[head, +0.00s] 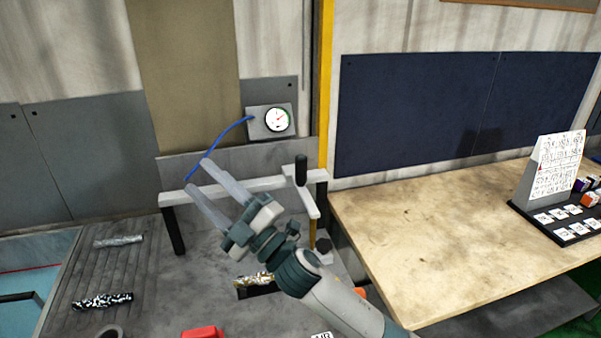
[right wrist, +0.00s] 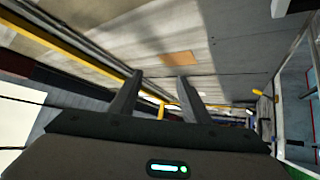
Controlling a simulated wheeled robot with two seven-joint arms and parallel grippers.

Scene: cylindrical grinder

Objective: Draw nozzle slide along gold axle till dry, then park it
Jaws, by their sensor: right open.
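The gold axle (head: 253,280), with a speckled gold surface, lies in a dark slot of the grinder bed, partly hidden behind my right arm. Above the bed, a white rail (head: 180,197) runs across on dark posts. A pale slide piece with an upright black handle (head: 301,170), apparently the nozzle slide, sits at the rail's right end. My right gripper (head: 198,176) is open in front of the rail's left half, well left of the handle. The right wrist view shows nothing between its fingers (right wrist: 160,76). My left gripper is not in view.
A gauge (head: 277,119) with a blue hose (head: 235,125) is on the back wall. A silver axle (head: 118,240) and a black-white axle (head: 103,301) lie on the left bed, a red block (head: 202,332) in front. The wooden table (head: 450,240) is largely clear.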

